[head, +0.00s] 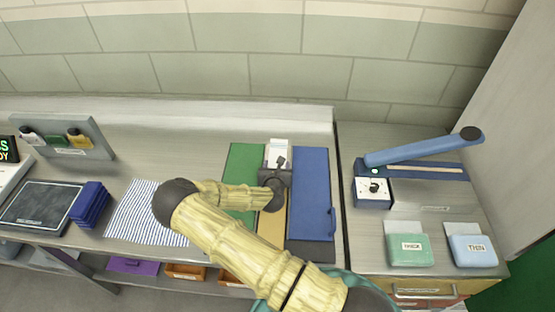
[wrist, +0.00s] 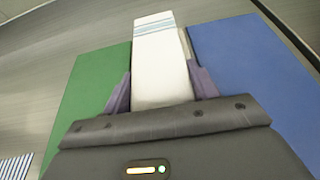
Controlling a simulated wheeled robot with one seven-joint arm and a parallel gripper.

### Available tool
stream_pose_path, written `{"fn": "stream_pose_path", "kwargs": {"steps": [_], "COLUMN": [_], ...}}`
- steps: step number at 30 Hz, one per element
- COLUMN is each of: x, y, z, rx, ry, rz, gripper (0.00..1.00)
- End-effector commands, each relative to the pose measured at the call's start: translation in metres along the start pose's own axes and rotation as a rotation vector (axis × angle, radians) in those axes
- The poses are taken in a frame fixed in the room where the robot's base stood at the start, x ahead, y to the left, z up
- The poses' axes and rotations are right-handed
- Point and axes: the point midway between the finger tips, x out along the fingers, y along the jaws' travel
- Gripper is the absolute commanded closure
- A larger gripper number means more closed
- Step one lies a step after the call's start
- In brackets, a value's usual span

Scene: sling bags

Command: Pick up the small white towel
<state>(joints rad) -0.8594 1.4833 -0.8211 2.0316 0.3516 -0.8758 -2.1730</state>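The small white towel (wrist: 162,65) has pale blue stripes near its far end. It is a narrow folded strip lying between a green panel and a blue panel. In the head view the towel's far end (head: 278,147) shows just beyond my gripper (head: 275,172), and the rest is hidden under it. In the wrist view my gripper (wrist: 160,85) has its two purple fingers spread, one on each long side of the towel. The fingers are very close to the towel's edges. I cannot tell whether they touch it.
The green panel (head: 241,165) lies left of the towel and the blue panel (head: 310,190) right. A striped cloth (head: 135,215) and dark blue folded cloths (head: 90,204) lie farther left. A blue lever device (head: 375,190) and two packs (head: 409,250) occupy the right counter.

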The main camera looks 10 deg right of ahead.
Motion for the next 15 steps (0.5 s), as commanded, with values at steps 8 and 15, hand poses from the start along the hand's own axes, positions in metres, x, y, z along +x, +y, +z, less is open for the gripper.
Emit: {"fn": "stream_pose_path", "kwargs": {"steps": [8,15], "x": [0.000,-0.009], "y": [0.000,0.001], "z": [0.001,0.022], "rx": [0.000,0.003], "ry": [-0.001,-0.003], "rz": [0.001,0.000], "gripper": [0.66,0.66]}}
